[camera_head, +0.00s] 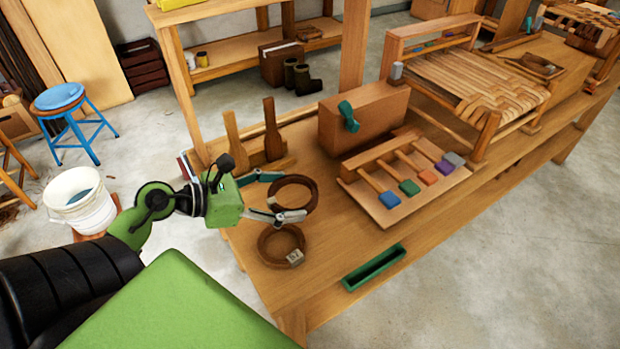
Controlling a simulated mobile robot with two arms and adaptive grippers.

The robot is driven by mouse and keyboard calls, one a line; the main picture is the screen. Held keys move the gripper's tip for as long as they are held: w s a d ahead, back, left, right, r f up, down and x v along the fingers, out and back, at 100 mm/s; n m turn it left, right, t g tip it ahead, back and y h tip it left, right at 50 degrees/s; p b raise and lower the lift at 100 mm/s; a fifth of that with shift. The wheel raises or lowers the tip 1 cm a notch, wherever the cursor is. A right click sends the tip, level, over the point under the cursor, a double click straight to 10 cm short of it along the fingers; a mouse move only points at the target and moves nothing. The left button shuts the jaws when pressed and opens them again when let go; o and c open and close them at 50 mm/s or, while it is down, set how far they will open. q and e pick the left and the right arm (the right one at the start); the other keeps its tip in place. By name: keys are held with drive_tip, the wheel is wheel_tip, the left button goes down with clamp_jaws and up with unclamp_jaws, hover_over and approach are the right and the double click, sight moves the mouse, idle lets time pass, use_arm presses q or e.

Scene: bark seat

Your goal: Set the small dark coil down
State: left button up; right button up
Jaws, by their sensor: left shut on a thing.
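A dark brown ring-shaped coil (313,189) is at the near left part of the long wooden workbench (335,240). My left gripper (291,197) reaches in from the left, with one finger at the coil's far side and one at its near side; it is shut on this coil. Whether the coil touches the bench top or hangs just above it, I cannot tell. A second brown coil (272,262) with a pale tag lies on the bench just nearer, below the gripper's near finger. My right gripper is not in view.
A green tray (373,267) lies at the bench's near edge. A rack of colour-tipped tools (390,200), a brown box (362,120) and a wooden stand (268,160) are farther back. Bare bench shows right of the coils. A white bucket (82,212) and blue stool (58,97) stand left.

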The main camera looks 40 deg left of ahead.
sight(270, 188)
use_arm(q)
drive_tip(key=a, duration=0.2)
drive_tip(key=a+n+y, duration=0.1)
drive_tip(key=shift+s+a+t, duration=0.2)
drive_tip(key=shift+a+t, duration=0.2)
drive_tip(key=shift+w+a+f+n+y, duration=0.1)
drive_tip(key=shift+w+f+n+y, duration=0.1)
drive_tip(key=shift+w+n+y, duration=0.1)
drive_tip(key=w+d+f+p, duration=0.1)
drive_tip(key=w+d+f, duration=0.3)
drive_tip(key=w+d+f+p, duration=0.1)
drive_tip(key=w+d+f, duration=0.3)
drive_tip(key=shift+w+f, duration=0.2)
drive_tip(key=shift+w, duration=0.15)
drive_tip(key=shift+w+d+f, duration=0.15)
drive_tip(key=shift+f, duration=0.05)
drive_tip(key=f, duration=0.3)
drive_tip(key=shift+w+d+f, duration=0.2)
drive_tip(key=shift+w+d, duration=0.05)
drive_tip(key=shift+d, duration=0.05)
drive_tip(key=shift+f, duration=0.25)
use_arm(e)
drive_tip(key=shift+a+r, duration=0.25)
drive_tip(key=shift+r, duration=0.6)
use_arm(q)
drive_tip(key=shift+f+b, duration=0.1)
drive_tip(key=shift+b, duration=0.25)
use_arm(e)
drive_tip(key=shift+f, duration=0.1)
